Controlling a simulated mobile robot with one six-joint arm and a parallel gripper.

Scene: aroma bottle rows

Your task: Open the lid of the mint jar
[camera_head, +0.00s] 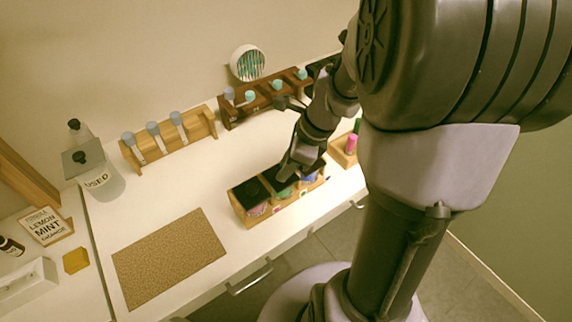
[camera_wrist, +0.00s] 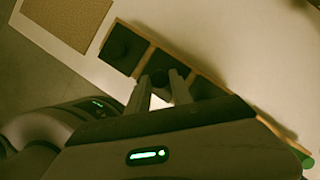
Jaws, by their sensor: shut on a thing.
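A wooden box (camera_head: 283,218) near the counter's front edge holds jars with dark square lids in a row. The middle jar (camera_head: 284,192) shows green under its lid and seems to be the mint jar; I cannot read a label on it. My gripper (camera_head: 287,172) points down over this middle jar. In the wrist view my gripper (camera_wrist: 163,78) has its fingers on both sides of a dark round knob (camera_wrist: 160,77) on the middle lid. My gripper hides much of that lid, and I cannot tell whether it is raised.
The left jar (camera_head: 257,209) is pinkish, the right jar (camera_head: 310,178) bluish. Racks of tubes (camera_head: 175,142) stand behind. A lidded "USED" container (camera_head: 100,180) is at left, a brown mat (camera_head: 170,258) in front, and a small holder with a pink bottle (camera_head: 350,145) at right. The mid-counter is clear.

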